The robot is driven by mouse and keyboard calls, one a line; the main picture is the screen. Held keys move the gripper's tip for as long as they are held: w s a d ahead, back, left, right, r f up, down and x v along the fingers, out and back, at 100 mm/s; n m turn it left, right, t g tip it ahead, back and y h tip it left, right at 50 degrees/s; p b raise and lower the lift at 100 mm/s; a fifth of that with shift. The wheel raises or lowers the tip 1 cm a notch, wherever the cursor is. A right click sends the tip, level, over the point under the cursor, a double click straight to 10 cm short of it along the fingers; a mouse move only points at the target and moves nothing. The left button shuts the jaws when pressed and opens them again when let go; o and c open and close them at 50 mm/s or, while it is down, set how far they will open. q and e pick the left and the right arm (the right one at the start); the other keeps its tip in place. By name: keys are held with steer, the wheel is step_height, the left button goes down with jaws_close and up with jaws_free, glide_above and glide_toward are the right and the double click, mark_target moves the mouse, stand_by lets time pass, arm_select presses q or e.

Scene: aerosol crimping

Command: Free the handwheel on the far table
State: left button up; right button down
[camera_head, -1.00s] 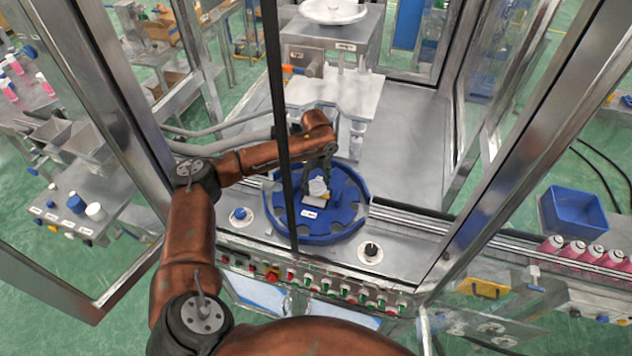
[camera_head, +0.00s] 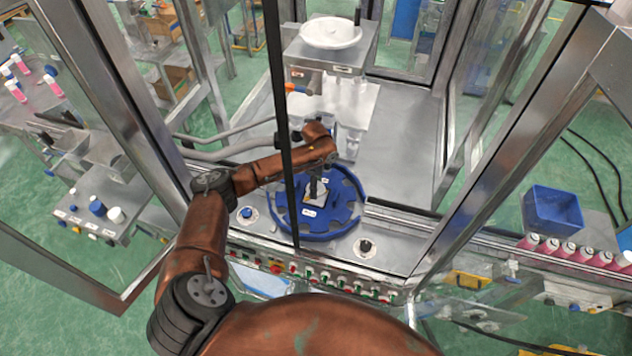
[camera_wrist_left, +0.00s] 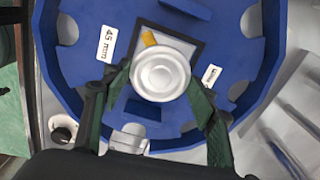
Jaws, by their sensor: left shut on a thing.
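A large blue notched wheel (camera_head: 345,226) lies flat on the steel machine deck inside the glass enclosure. It also shows in the wrist view (camera_wrist_left: 75,40), with a "45 mm" label. In the head view my left gripper (camera_head: 314,188) hides most of the knob. My right gripper is out of view.
A steel block with a white disc (camera_head: 330,32) stands behind the wheel. A black post (camera_head: 279,110) crosses in front of my arm. A black knob (camera_head: 365,247) and a blue button (camera_head: 246,213) flank the wheel. A blue bin (camera_head: 553,209) stands right, outside the frame.

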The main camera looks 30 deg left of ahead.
arm_select(q)
steer(key=shift+f+n, duration=0.1)
steer(key=shift+n, duration=0.2)
steer(key=o, duration=1.2)
steer(key=shift+c, duration=0.2)
steer(key=shift+r, duration=3.8)
